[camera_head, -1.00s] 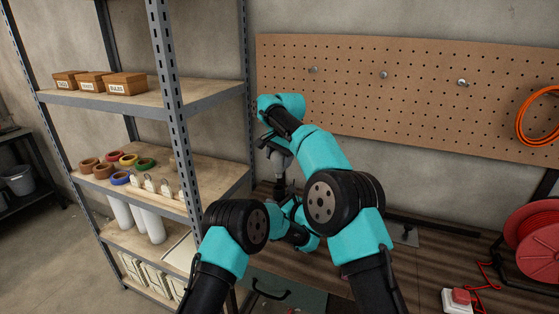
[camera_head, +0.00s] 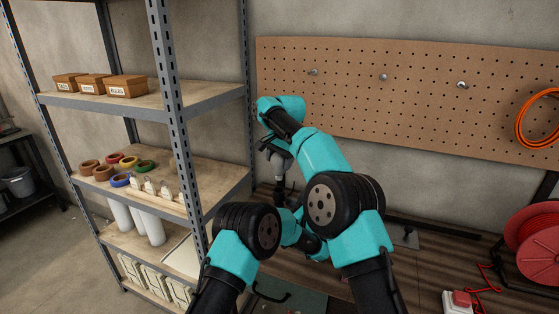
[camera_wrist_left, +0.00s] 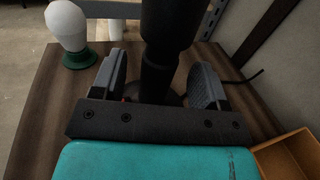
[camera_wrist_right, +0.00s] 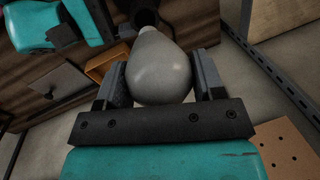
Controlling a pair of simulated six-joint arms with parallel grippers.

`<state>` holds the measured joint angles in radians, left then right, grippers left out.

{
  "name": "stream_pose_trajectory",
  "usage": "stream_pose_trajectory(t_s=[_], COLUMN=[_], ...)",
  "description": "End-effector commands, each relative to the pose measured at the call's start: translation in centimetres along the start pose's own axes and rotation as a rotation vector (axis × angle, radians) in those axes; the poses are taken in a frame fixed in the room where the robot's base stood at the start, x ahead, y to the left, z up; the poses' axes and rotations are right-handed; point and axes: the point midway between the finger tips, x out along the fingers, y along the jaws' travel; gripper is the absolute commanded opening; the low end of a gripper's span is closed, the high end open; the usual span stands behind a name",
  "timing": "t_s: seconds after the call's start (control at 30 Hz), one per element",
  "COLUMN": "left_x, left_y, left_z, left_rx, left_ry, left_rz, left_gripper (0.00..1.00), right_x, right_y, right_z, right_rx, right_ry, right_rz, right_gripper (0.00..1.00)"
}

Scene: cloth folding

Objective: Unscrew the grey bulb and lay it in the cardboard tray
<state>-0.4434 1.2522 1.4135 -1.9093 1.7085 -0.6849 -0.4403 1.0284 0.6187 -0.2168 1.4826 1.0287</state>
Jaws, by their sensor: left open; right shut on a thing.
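The grey bulb (camera_wrist_right: 160,72) sits between the fingers of my right gripper (camera_wrist_right: 158,84), which is shut on it. In the head view the bulb (camera_head: 280,158) is above the dark lamp post (camera_head: 279,193), with a pale neck below it. I cannot tell whether its base still touches the socket (camera_wrist_right: 146,17). In the left wrist view my left gripper (camera_wrist_left: 159,78) is open, with one finger on each side of the black post (camera_wrist_left: 165,35) and gaps beside it. The cardboard tray (camera_wrist_left: 292,157) is at lower right; it also shows in the right wrist view (camera_wrist_right: 96,74).
A white bulb (camera_wrist_left: 66,22) stands on a green ring (camera_wrist_left: 80,58) near the bench edge. A shelf rack (camera_head: 172,110) stands left. A pegboard (camera_head: 420,95) is behind. A red cable reel (camera_head: 535,240) and a red switch box (camera_head: 459,298) are at right.

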Motion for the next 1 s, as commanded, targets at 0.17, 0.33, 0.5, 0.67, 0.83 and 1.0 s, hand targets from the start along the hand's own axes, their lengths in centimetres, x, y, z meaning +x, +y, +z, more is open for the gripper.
stream_pose_trajectory(t_s=[0.17, 0.33, 0.5, 0.67, 0.83, 1.0], left_x=[-2.4, -3.1, -3.1, -3.2, -3.4, -4.2], left_y=[0.0, 0.0, 0.0, 0.0, -0.1, -0.6], left_z=[0.0, 0.0, 0.0, 0.0, 0.3, 0.7], left_rx=[0.001, 0.001, 0.001, -0.003, -0.043, -0.148], left_ry=[0.0, 0.001, 0.001, 0.004, 0.037, 0.129], left_rz=[-0.002, 0.001, 0.001, 0.0, -0.006, -0.018], left_gripper=[0.68, 0.68, 0.68, 0.68, 0.68, 0.68], right_x=[0.0, 0.0, 0.0, 0.0, -0.3, -0.9], right_y=[0.0, 0.0, 0.0, 0.2, 1.7, 6.0], right_z=[0.0, 0.0, 0.0, -0.2, -1.8, -5.6], right_rx=[0.0, 0.0, 0.0, 0.002, 0.022, 0.075], right_ry=[0.0, 0.0, 0.0, 0.0, 0.005, 0.014], right_rz=[0.0, 0.0, 0.0, 0.0, -0.001, 0.0], right_gripper=[0.34, 0.34, 0.34, 0.34, 0.34, 0.34])
